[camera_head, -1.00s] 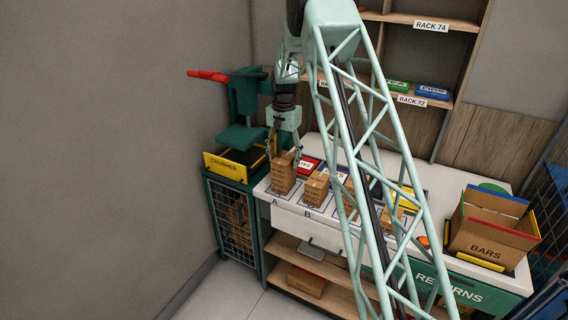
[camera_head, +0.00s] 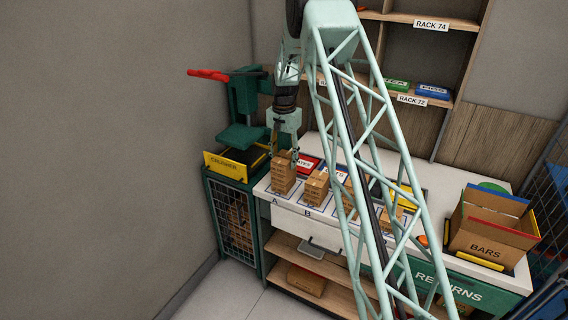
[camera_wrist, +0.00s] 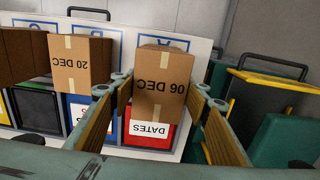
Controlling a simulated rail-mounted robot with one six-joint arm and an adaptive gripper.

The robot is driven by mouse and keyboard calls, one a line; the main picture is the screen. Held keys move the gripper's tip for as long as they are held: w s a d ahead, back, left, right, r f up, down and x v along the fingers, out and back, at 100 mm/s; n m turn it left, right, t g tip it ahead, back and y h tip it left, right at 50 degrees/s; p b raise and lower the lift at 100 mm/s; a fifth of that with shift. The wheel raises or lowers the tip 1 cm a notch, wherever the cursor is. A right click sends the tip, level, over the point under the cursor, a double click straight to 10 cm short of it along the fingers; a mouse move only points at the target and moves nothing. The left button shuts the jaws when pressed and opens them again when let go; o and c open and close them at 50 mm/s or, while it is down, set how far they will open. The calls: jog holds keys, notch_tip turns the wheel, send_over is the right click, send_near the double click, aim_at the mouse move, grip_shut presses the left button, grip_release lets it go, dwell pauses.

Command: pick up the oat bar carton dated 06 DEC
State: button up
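The oat bar carton dated 06 DEC (camera_wrist: 160,83) is a brown box with a tape strip; its date reads upside down in the wrist view. In the head view, the carton (camera_head: 283,177) stands upright at the spot marked A on the white counter. My gripper (camera_head: 284,154) is over it, pointing down, with its fingers at the carton's upper part. In the wrist view my gripper (camera_wrist: 160,92) is open, one finger on either side of the carton. Contact with the sides cannot be made out. A similar carton dated 20 DEC (camera_wrist: 82,64) stands beside it.
Further cartons (camera_head: 315,187) stand in a row to the right, partly behind my arm. A red DATES box (camera_wrist: 148,134) is close by the 06 DEC carton. The green crusher (camera_head: 240,120) stands close on the left. An open BARS box (camera_head: 488,232) is at the right end.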

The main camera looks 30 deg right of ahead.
aim_at(284, 156)
jog(key=shift+c, duration=1.1)
jog(key=shift+r, duration=0.2)
jog(key=shift+r+b, duration=0.35)
jog(key=shift+r, duration=1.3)
jog(key=s+r+b, duration=0.1)
jog(key=s+b, duration=0.1)
jog(key=s, duration=1.4)
jog(key=shift+d+r, duration=0.2)
jog(key=shift+d, duration=0.1)
jog(key=shift+f, duration=0.1)
